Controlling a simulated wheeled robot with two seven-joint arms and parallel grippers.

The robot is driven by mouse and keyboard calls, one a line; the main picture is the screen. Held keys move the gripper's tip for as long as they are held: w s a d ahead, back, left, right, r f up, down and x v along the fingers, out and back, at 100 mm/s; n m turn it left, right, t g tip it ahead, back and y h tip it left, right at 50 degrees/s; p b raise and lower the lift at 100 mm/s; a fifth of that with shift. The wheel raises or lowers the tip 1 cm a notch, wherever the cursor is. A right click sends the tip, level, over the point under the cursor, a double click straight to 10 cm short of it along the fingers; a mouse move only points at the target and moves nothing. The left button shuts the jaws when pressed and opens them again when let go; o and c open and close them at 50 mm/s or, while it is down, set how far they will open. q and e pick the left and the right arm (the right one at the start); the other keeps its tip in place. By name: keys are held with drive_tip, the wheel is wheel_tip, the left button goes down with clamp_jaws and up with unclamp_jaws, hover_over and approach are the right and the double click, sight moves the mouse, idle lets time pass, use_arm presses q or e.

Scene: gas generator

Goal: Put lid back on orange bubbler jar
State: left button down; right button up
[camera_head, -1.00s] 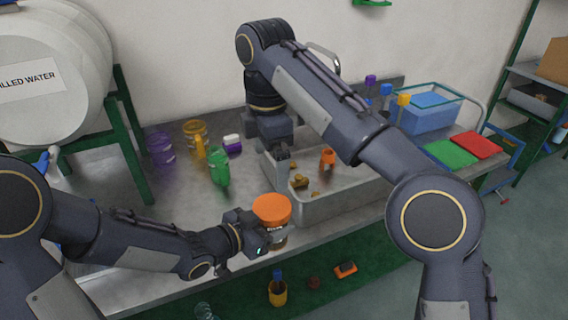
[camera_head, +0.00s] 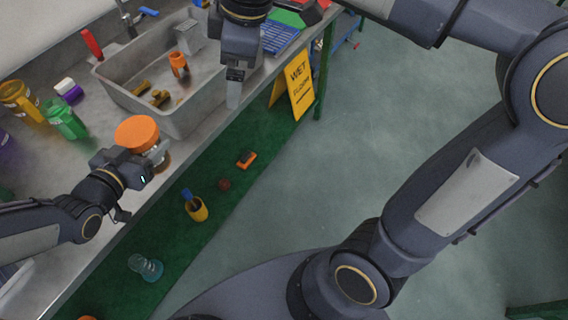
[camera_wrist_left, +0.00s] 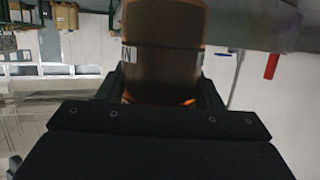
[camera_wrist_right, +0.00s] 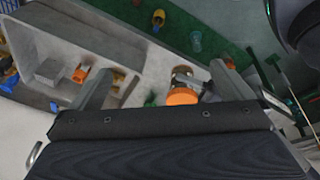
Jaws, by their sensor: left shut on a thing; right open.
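My left gripper (camera_head: 150,160) is shut on the orange jar (camera_head: 163,155), a jar with a wide orange lid (camera_head: 137,133) on top. It holds the jar upright at the counter's front edge, beside the sink. The jar fills the top of the left wrist view (camera_wrist_left: 165,45), between the fingers. My right gripper (camera_head: 235,88) is open and empty, pointing down over the sink's front right side. Whether the lid is fully seated cannot be told.
The grey sink (camera_head: 120,92) holds a small orange piece (camera_head: 179,64), brass pieces (camera_head: 140,88) and a grey block (camera_head: 188,38). A green jar (camera_head: 66,118) and a yellow jar (camera_head: 22,104) stand at left. A yellow wet-floor sign (camera_head: 298,88) stands on the floor. A green lower shelf holds small items.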

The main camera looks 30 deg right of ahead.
use_arm(q)
drive_tip(key=shift+r, duration=0.1)
use_arm(e)
drive_tip(key=s+d+f+m+t+y, duration=0.1)
drive_tip(key=s+d+f+m, duration=0.3)
drive_tip(key=s+f+m, duration=0.3)
drive_tip(key=s+d+f+m+t+y, duration=0.1)
drive_tip(key=s+d+f+m, duration=0.3)
drive_tip(key=s+f+m, duration=0.4)
drive_tip(key=shift+s+d+t, duration=0.3)
drive_tip(key=shift+s+t, duration=0.3)
drive_tip(key=shift+s, duration=0.05)
use_arm(q)
drive_tip(key=shift+a, duration=0.1)
